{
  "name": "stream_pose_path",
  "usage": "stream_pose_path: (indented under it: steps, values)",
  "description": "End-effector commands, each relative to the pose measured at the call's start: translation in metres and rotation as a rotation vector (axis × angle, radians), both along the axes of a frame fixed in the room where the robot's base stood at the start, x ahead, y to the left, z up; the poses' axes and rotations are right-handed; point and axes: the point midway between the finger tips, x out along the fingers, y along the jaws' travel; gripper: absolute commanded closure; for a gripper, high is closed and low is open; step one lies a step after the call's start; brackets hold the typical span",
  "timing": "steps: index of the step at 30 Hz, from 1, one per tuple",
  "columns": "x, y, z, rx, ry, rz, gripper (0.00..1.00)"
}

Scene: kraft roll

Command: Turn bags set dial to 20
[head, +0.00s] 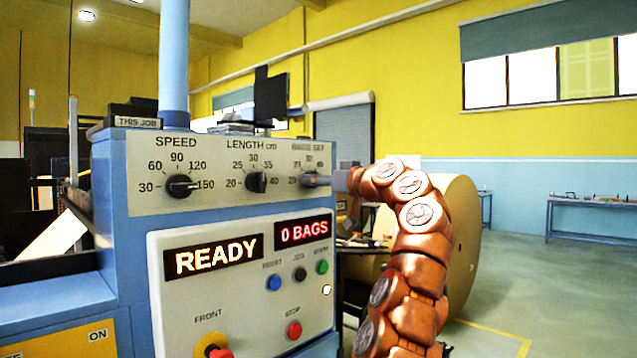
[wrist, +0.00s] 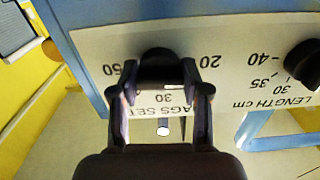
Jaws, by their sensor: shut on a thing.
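The bags set dial (head: 307,180) is the right-most black knob on the machine's upper panel in the head view. In the wrist view, which sees the panel upside down, the dial (wrist: 158,55) sits between my fingertips. My gripper (head: 318,180) comes in from the right and is shut on this dial; it also shows in the wrist view (wrist: 162,76). The wrist view shows 20 to the right of the dial, 50 to the left and 30 below. I cannot tell where the dial's pointer stands.
The length dial (head: 256,182) and speed dial (head: 182,186) sit to the left on the same panel. Below are a READY display (head: 213,257), a 0 BAGS display (head: 303,231), several buttons and a red-and-yellow knob (head: 212,346). A large kraft roll (head: 462,240) stands behind my arm.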

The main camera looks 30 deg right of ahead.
Motion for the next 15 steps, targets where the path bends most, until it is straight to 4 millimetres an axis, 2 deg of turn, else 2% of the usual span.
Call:
stream_pose_path:
  steps: [15]
  values:
    - [0.0007, -0.0001, -0.001, -0.066, -0.014, 0.0, 0.88]
